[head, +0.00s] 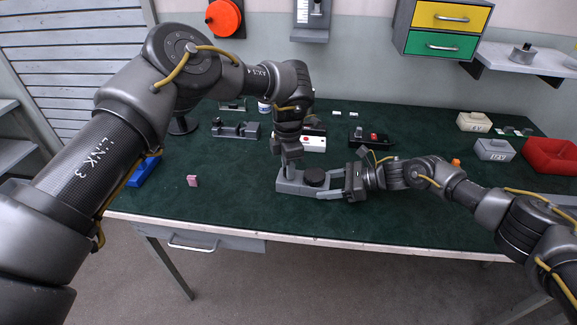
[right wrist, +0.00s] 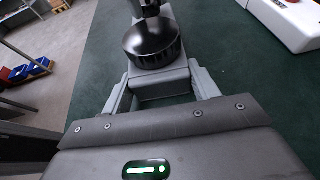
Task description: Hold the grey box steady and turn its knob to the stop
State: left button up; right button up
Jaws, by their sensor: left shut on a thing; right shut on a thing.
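The grey box (head: 300,188) lies near the front edge of the green table. A round black knob (head: 314,176) sits on its top, and its ribbed side shows in the right wrist view (right wrist: 152,42). My right gripper (head: 334,190) is shut on the right end of the box, with one finger (right wrist: 118,98) along each side. The knob's mark and stop cannot be made out.
Behind the box stand a white-and-black device (head: 313,140) and a dark unit with a red button (head: 372,137). A pink block (head: 192,181) and a blue bin (head: 143,172) lie left. Pale boxes and a red bin (head: 550,156) are right.

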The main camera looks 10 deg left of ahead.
pick_arm(q)
jog(key=m, duration=0.5)
jog(key=shift+m, duration=0.4)
dwell(0.4)
jog(key=o, duration=1)
notch_tip(320, 180, up, 12)
pick_arm(e)
jog(key=o, duration=1.1)
